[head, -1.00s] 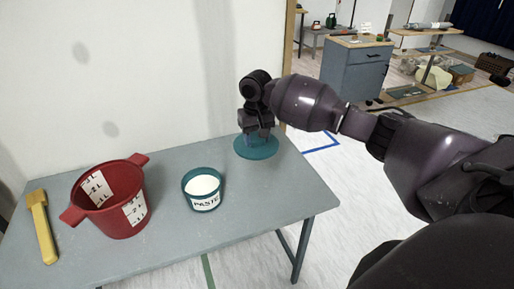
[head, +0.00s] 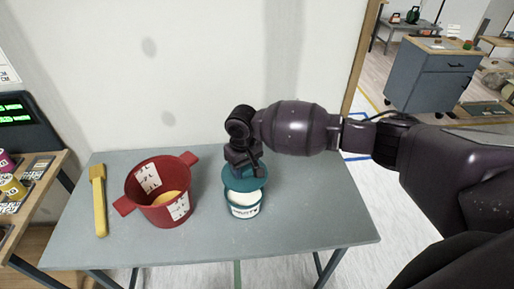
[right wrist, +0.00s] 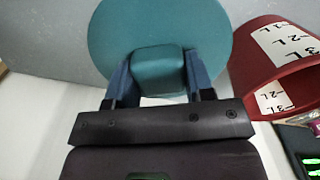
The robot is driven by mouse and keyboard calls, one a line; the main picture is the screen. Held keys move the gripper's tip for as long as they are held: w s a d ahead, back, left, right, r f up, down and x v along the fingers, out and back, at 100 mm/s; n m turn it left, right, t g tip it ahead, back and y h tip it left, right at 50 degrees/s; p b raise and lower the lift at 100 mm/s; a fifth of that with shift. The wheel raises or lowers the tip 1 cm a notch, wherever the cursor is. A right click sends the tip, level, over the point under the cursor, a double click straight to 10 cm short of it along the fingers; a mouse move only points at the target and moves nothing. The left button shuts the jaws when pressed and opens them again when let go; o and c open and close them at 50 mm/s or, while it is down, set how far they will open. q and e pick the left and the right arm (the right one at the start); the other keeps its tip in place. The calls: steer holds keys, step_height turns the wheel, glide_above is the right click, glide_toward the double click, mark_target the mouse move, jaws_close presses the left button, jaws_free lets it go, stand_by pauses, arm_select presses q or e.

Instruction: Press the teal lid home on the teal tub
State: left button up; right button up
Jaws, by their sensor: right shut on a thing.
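The teal tub (head: 244,211), labelled as paste, stands upright on the grey table with white paste showing at its front. My right gripper (head: 247,168) is shut on the block-shaped knob of the teal lid (head: 245,184). The lid is over the back part of the tub, slightly behind its opening; I cannot tell whether they touch. In the right wrist view the round lid (right wrist: 160,22) shows with its knob between the two blue fingers (right wrist: 160,78), and the tub is hidden. My left gripper is not in view.
A red bucket (head: 150,208) with white scale labels and something yellow inside stands left of the tub. A yellow brush (head: 99,205) lies further left. The grey table (head: 310,215) is clear to the right. A wall stands behind the table.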

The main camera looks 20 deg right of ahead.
mark_target(243, 175)
steer(key=shift+w+f, duration=0.1)
steer(key=shift+w, duration=0.25)
steer(key=shift+s+a, duration=0.1)
steer(key=shift+a, duration=0.1)
steer(key=shift+p, duration=0.55)
step_height(243, 175, down, 2)
steer(key=shift+d+f+b, duration=0.1)
steer(key=shift+b, duration=0.2)
steer(key=shift+f, duration=0.7)
steer(key=shift+f+b, duration=0.55)
steer(key=shift+f, duration=0.2)
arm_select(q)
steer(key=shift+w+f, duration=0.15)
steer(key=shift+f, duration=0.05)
arm_select(e)
steer(key=shift+f, duration=0.3)
